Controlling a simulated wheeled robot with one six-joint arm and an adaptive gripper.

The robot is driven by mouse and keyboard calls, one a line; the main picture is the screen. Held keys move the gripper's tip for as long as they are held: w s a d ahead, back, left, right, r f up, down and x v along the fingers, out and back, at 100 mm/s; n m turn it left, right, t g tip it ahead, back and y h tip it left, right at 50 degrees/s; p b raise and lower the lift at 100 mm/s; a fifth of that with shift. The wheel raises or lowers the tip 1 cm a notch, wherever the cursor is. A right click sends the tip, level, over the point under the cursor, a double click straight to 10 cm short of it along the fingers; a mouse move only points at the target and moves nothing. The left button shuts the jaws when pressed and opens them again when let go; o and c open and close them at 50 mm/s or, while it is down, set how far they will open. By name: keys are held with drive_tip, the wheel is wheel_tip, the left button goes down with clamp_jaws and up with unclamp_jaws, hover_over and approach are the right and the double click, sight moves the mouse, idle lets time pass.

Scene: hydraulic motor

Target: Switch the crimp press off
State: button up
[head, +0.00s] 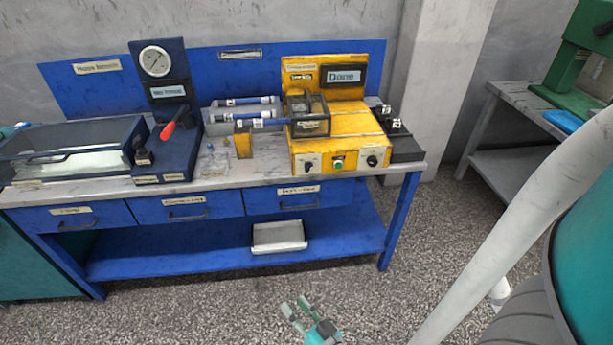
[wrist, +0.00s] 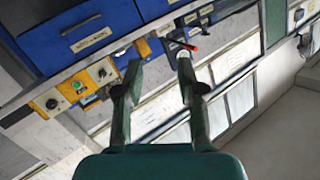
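The yellow crimp press (head: 340,125) stands on the right part of the blue workbench. Its display (head: 343,77) reads "Done". Its front panel has a dark knob (head: 308,165) at the left, a green button (head: 338,164) in the middle and a dark rotary knob (head: 372,160) at the right. The wrist view shows this panel (wrist: 80,88) tilted at the left, with the green button (wrist: 78,86) between two knobs. My gripper (head: 294,306) is open and empty, low in front of the bench. Its two fingers stand apart in the wrist view (wrist: 159,62), well away from the press.
A blue gauge stand with a red-handled lever (head: 176,121) is left of the press, beside a glass-lidded box (head: 75,150). Drawers (head: 298,199) run under the benchtop (head: 240,177). A tray (head: 279,236) lies on the lower shelf. Speckled floor (head: 190,305) in front is clear.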

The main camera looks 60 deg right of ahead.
drive_tip(key=w+d+r+m+g+h, duration=0.1)
drive_tip(key=w+d+m+h, duration=0.15)
drive_tip(key=w+d, duration=0.35)
drive_tip(key=w+d+m+h, duration=0.2)
drive_tip(key=w+d+m, duration=0.15)
drive_tip(key=d, duration=0.45)
drive_tip(key=m+g+h, duration=0.3)
drive_tip(key=m+h, duration=0.1)
drive_tip(key=m, duration=0.1)
approach(310, 170)
drive_tip(key=shift+y, duration=0.25)
drive_tip(key=x, duration=0.9)
drive_tip(key=shift+r, duration=0.25)
drive_tip(key=shift+c, duration=0.2)
drive_tip(key=shift+n, duration=0.3)
clamp_jaws()
